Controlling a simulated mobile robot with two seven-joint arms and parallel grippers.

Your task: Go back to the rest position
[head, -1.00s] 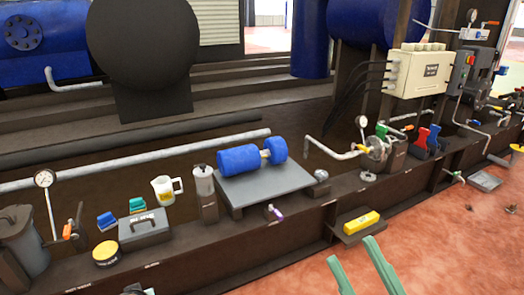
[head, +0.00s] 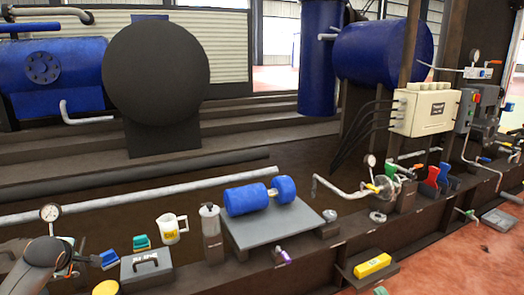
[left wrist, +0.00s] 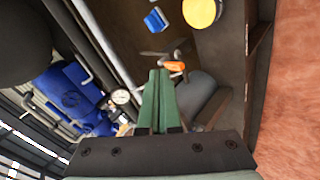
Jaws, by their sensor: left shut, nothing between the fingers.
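My left gripper (left wrist: 158,100) shows in the left wrist view with its two green fingers together and nothing between them. It points over the dark deck near an orange-handled part (left wrist: 174,66), beside a grey bucket (left wrist: 203,95). In the head view a grey and black link of my left arm comes in at the lower left, in front of the bucket; the left fingers are not clear there. Only a small green tip of my right gripper (head: 381,291) shows at the bottom edge, so its jaws cannot be judged.
A dial gauge (head: 50,212) stands behind my left arm. A grey toolbox (head: 146,268), yellow tin (head: 106,288), white jug (head: 171,228) and blue motor (head: 258,196) on a grey plate line the deck. A yellow block (head: 372,265) lies on a front ledge.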

